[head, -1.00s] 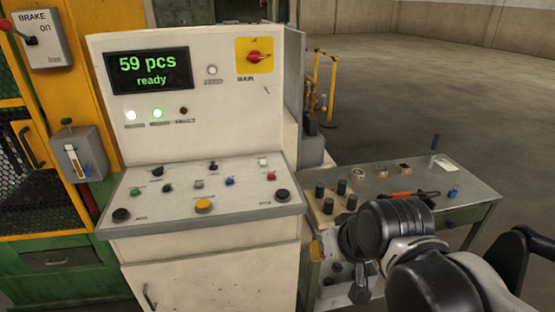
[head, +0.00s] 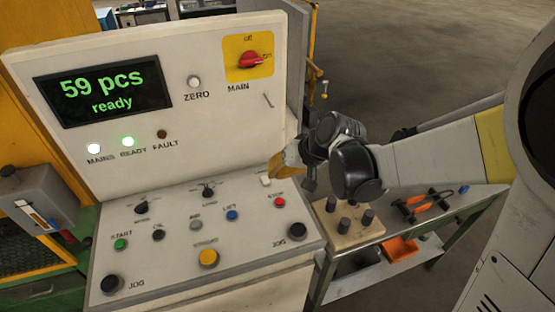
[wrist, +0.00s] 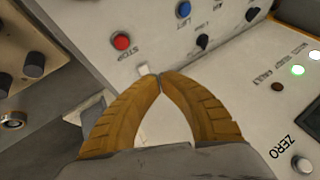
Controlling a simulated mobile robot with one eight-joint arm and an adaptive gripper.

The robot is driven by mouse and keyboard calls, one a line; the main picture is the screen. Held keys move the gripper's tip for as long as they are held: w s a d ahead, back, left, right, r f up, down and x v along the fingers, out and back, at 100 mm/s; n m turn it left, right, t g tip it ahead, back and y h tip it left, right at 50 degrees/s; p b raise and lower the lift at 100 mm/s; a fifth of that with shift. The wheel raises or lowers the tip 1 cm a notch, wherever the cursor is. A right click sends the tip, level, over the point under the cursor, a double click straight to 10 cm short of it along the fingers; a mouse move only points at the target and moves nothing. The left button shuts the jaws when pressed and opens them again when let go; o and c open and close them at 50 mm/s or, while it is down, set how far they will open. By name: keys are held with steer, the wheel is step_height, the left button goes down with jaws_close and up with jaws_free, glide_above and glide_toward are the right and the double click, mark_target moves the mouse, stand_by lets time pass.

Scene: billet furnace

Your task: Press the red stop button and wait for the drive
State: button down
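The red stop button (head: 279,202) sits on the right part of the sloped desk of the control console (head: 165,245). It also shows in the wrist view (wrist: 121,42), with STOP lettering beside it. My gripper (head: 274,168) is just behind the button, near a white switch (head: 265,181). In the wrist view its two orange fingers meet at the tips (wrist: 159,76), with nothing between them. The tips look apart from the red button. The display (head: 104,91) reads "59 pcs ready".
A blue LIFT button (head: 232,215) and a black JOG button (head: 297,231) are close to the red one. The upright panel carries a red MAIN switch (head: 250,60). A side table with a knobbed block (head: 343,224) stands at the right.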

mark_target(276, 200)
steer(key=shift+w, duration=0.1)
steer(key=shift+f, duration=0.1)
stand_by(0.3)
step_height(276, 200, down, 9)
steer(key=b, duration=0.7)
steer(key=shift+r, duration=0.2)
stand_by(0.9)
steer(key=shift+f+b, duration=0.45)
steer(key=shift+b, duration=0.05)
